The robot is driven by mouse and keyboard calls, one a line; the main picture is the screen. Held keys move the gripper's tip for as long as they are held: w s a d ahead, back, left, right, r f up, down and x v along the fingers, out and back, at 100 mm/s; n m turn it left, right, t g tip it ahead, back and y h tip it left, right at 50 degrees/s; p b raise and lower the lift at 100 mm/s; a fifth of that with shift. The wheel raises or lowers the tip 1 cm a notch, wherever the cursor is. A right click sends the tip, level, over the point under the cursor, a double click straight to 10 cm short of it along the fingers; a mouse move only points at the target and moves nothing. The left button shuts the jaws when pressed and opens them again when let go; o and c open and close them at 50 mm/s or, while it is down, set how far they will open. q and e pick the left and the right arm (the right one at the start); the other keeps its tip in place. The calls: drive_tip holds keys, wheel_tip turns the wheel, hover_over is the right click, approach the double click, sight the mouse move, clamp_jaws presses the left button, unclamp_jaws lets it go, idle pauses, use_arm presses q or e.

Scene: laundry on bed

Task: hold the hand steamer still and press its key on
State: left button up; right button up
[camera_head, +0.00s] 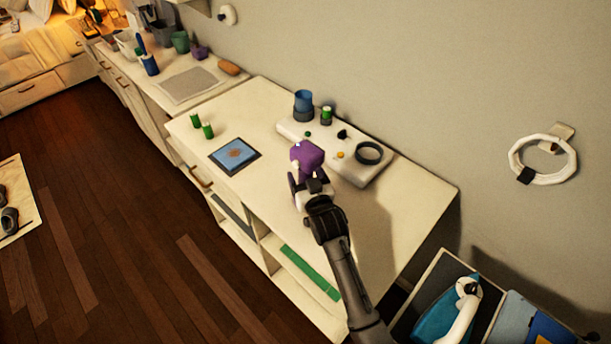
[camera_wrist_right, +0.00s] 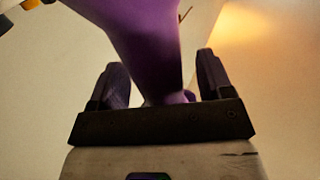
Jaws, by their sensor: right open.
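A purple object, which looks like the hand steamer (camera_head: 308,156), stands upright on the white cabinet top in front of the pale tray. My right gripper (camera_head: 306,183) is close on its near side. In the right wrist view the purple body (camera_wrist_right: 150,45) rises between the two spread fingers of my right gripper (camera_wrist_right: 162,78), with gaps showing beside it. The fingers are open around its narrow lower part. I cannot make out the key; contact is unclear. My left gripper is not in view.
The cabinet top (camera_head: 415,205) at right is clear.

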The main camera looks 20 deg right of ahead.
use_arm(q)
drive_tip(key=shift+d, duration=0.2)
use_arm(e)
drive_tip(key=c, duration=1.3)
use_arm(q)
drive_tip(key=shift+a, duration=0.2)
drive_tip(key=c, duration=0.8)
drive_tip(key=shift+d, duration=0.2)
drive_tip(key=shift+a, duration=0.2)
